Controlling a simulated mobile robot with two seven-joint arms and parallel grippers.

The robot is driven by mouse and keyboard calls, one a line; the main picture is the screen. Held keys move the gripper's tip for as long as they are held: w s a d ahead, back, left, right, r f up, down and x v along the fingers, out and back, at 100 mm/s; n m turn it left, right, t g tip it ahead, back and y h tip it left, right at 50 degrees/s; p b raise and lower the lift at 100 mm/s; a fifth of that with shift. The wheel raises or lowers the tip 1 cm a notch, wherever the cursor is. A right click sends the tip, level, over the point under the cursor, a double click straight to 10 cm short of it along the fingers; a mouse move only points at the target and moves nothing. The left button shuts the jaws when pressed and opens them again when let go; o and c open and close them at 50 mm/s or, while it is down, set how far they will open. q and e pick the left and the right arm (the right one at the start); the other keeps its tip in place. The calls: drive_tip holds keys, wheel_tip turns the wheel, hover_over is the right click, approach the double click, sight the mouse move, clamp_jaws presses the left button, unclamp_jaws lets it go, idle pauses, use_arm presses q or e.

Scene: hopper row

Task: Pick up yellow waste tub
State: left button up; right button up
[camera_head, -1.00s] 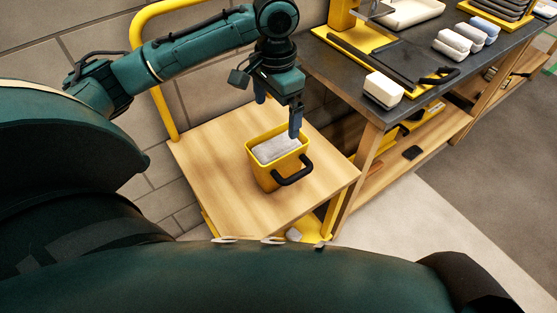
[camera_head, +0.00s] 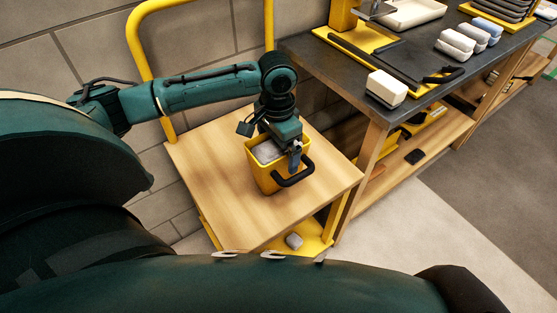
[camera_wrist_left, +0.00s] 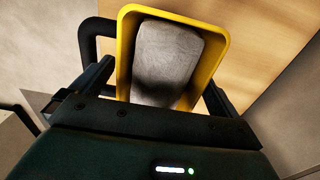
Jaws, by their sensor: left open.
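The yellow waste tub (camera_head: 262,178) stands upright on the wooden top of a yellow-framed cart (camera_head: 220,205). A black handle (camera_head: 294,172) sticks out from its side, and a grey block (camera_head: 268,151) lies inside. My left gripper (camera_head: 294,160) is low over the tub's right side near the handle and hides part of the rim. In the left wrist view the open fingers (camera_wrist_left: 155,95) stand on either side of the yellow tub (camera_wrist_left: 224,45), with the grey block (camera_wrist_left: 165,62) between them. Whether they touch the tub I cannot tell. My right gripper is not in view.
A dark-topped workbench (camera_head: 318,65) stands right of the cart, with a white block (camera_head: 386,88) near its edge and more blocks behind. The cart's yellow push rail (camera_head: 135,50) rises at the back left. The cart top in front of the tub is clear.

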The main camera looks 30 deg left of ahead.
use_arm(q)
drive_tip(key=shift+r, duration=0.1)
drive_tip(key=c, duration=1.2)
drive_tip(key=shift+c, duration=0.2)
wheel_tip(320, 180, up, 10)
drive_tip(key=shift+p, duration=1.2)
